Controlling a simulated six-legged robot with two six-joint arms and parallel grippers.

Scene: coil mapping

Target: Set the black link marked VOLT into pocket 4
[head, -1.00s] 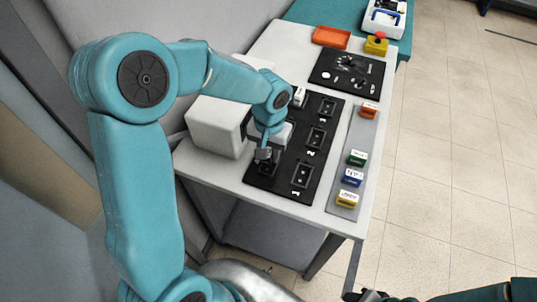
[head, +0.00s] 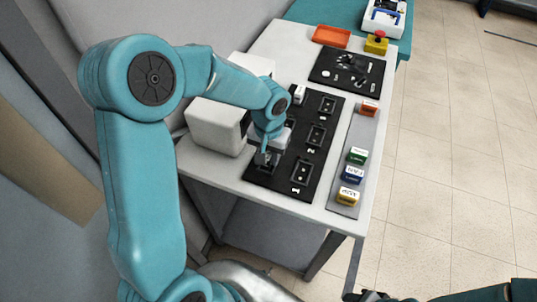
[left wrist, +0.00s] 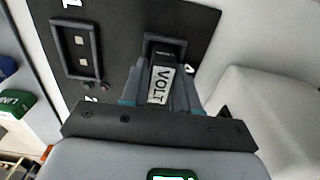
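The black link marked VOLT (left wrist: 160,84) is between the fingers of my left gripper (left wrist: 160,92) in the left wrist view, with its white label facing the camera. Its far end is at a framed pocket (left wrist: 164,42) beside a printed 4. How deep it sits is hidden. In the head view my left gripper (head: 266,158) is low over the near left corner of the black board (head: 284,176) and covers that pocket. My right gripper (head: 368,296) only partly shows at the bottom edge, and its fingers cannot be made out.
Empty-looking pockets (head: 303,172) stand to the right on the board. A white link (head: 299,93) is at its far end. Orange, green, blue and yellow links lie on a grey strip (head: 345,205). A white box (head: 215,125) stands close left of my gripper. An orange tray (head: 331,37) is behind.

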